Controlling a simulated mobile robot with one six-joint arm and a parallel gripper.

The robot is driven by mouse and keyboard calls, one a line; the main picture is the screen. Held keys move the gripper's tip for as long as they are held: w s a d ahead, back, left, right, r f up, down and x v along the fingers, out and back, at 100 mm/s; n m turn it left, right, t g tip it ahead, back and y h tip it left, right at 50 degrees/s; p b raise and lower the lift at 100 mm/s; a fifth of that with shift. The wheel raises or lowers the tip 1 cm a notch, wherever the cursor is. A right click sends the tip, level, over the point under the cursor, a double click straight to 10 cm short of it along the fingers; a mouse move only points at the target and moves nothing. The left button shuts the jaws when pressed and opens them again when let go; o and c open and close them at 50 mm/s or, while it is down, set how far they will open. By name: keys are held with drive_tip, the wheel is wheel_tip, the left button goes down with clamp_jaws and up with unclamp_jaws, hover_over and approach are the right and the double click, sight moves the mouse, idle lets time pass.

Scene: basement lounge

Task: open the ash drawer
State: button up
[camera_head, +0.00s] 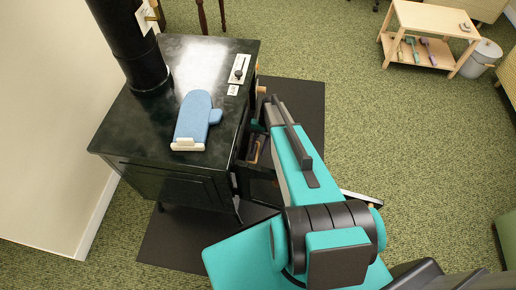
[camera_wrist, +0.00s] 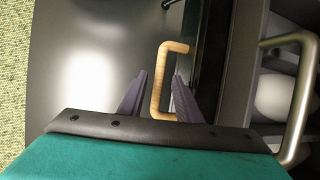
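The dark green stove (camera_head: 178,185) stands against the wall at left in the head view, with my teal arm reaching down along its front. In the wrist view, a light wooden loop handle (camera_wrist: 162,82) stands out from a dark front panel, likely the ash drawer's. My gripper (camera_wrist: 160,74) is open, with its two dark purple fingers on either side of this handle. I cannot tell whether either finger touches it. In the head view my arm hides the gripper and much of the stove front.
A metal bar handle (camera_wrist: 303,95) is close on the right in the wrist view, by an opening with a whitish rounded thing (camera_wrist: 275,97). A blue oven mitt (camera_head: 194,118) lies on the stove top. A dark mat (camera_head: 165,238) lies under the stove.

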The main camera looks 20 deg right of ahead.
clamp_jaws()
drive_tip(key=shift+a, duration=0.1)
